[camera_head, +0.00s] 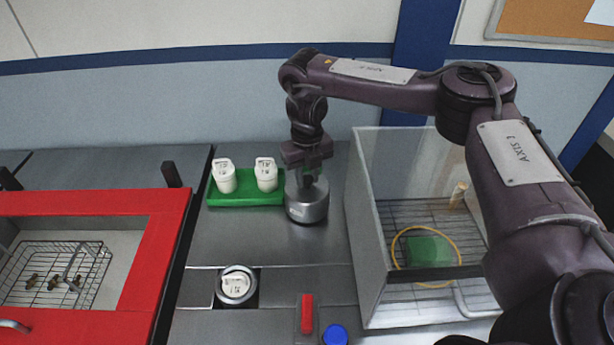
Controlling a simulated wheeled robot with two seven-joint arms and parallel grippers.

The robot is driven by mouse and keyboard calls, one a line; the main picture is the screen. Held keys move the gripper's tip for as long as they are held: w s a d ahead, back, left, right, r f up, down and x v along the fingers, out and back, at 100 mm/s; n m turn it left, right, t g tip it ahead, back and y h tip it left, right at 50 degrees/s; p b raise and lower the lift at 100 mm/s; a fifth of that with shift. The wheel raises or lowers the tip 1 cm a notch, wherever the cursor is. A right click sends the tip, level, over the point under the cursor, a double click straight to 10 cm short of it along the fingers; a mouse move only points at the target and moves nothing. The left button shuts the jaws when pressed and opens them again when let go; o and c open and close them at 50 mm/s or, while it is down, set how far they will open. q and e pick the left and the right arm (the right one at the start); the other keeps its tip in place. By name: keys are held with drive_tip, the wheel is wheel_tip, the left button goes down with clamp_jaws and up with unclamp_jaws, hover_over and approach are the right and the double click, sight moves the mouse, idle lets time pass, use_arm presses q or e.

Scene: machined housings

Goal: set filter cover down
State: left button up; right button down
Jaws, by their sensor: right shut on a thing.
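The filter cover, a round grey metal cap (307,204), is at the table's back middle, just right of the green tray. My right gripper (308,178) comes down over it from above and is shut on its top. The cover looks upright and at or very near the table surface; I cannot tell if it touches. A round metal housing (237,285) with a white labelled filter in it sits in a dark recess at the front. My left gripper is out of view.
A green tray (246,200) holds two white filters. A clear-walled box (368,262) with a wire rack, yellow ring and green item stands right. A red-framed basin (160,240) with a wire basket is left. A red switch (307,313) and blue knob (335,335) are in front.

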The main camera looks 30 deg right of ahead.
drive_tip(key=shift+w+f, duration=0.1)
drive_tip(key=shift+f, duration=0.25)
drive_tip(key=shift+f, duration=0.15)
drive_tip(key=c, duration=1.1)
unclamp_jaws()
drive_tip(key=shift+c, duration=0.2)
wheel_tip(320, 180, up, 12)
drive_tip(key=shift+r, duration=0.2)
